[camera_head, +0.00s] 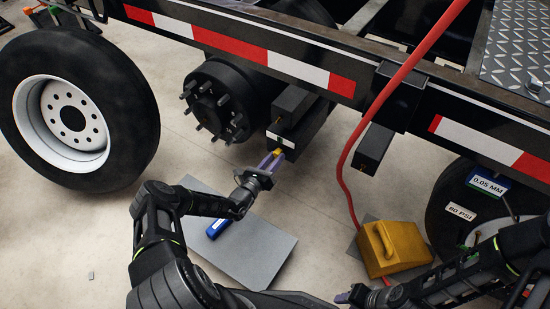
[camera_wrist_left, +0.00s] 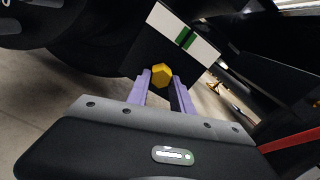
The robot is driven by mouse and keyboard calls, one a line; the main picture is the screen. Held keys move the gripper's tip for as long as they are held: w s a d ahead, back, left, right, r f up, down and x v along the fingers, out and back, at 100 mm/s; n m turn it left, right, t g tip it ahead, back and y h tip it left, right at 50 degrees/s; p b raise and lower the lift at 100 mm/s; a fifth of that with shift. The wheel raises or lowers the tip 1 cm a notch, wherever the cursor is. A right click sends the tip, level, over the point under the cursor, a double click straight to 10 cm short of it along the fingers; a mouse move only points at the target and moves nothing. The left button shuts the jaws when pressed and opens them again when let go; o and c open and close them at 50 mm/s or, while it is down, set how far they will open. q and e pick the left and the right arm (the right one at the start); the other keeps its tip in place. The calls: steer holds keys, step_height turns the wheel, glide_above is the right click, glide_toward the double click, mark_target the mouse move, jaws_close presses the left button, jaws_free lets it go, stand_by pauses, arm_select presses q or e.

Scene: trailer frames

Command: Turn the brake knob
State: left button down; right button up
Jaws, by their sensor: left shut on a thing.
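The brake knob (camera_head: 278,152) is a small yellow piece on the end of a black box (camera_head: 303,124) under the trailer frame. In the left wrist view the knob (camera_wrist_left: 160,75) looks six-sided and sits between two purple fingers, below a white label with a green stripe (camera_wrist_left: 185,38). My left gripper (camera_head: 272,160) is shut on the knob; its fingers show on both sides of it in the left wrist view (camera_wrist_left: 161,85). My right gripper (camera_head: 343,297) is at the bottom edge, away from the knob, with one purple fingertip showing; its opening cannot be made out.
The hub with studs (camera_head: 216,101) is left of the knob, and a loose wheel (camera_head: 73,113) stands further left. A grey plate (camera_head: 262,248) with a blue tool (camera_head: 218,228) lies below my left arm. A yellow block (camera_head: 396,249) and red hose (camera_head: 345,165) are at the right.

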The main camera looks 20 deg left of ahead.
stand_by(0.4)
arm_select(q)
steer(key=c, duration=1.1)
jaws_free()
steer(key=s, duration=0.2)
steer(key=s+p, duration=0.1)
steer(key=s, duration=0.2)
steer(key=s+a+p, duration=0.1)
steer(key=s, duration=0.1)
steer(key=shift+s, duration=0.35)
